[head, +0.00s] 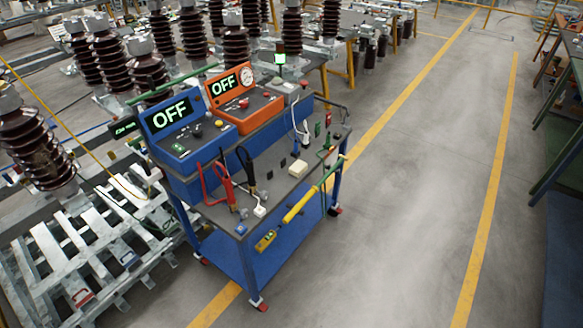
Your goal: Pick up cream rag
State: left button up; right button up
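A small cream block-like thing (298,170), which looks like the folded cream rag, lies on the dark top of a blue wheeled cart (215,212). It sits right of the middle of the cart top, near the edge with the yellow and green rod. Its fine detail is too small to tell. Neither of my grippers is in view.
Red (224,182) and black (247,168) clamps stand left of the rag. A yellow and green rod (300,204) lies along the cart's edge. Blue (172,118) and orange (232,92) consoles read OFF. Grey floor (420,160) right of the cart is clear.

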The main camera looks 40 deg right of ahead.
aim_at(297, 169)
jog(key=u, duration=0.2)
jog(key=k, duration=0.35)
jog(key=z, duration=1.3)
jog(key=i, duration=1.4)
jog(key=u, duration=0.35)
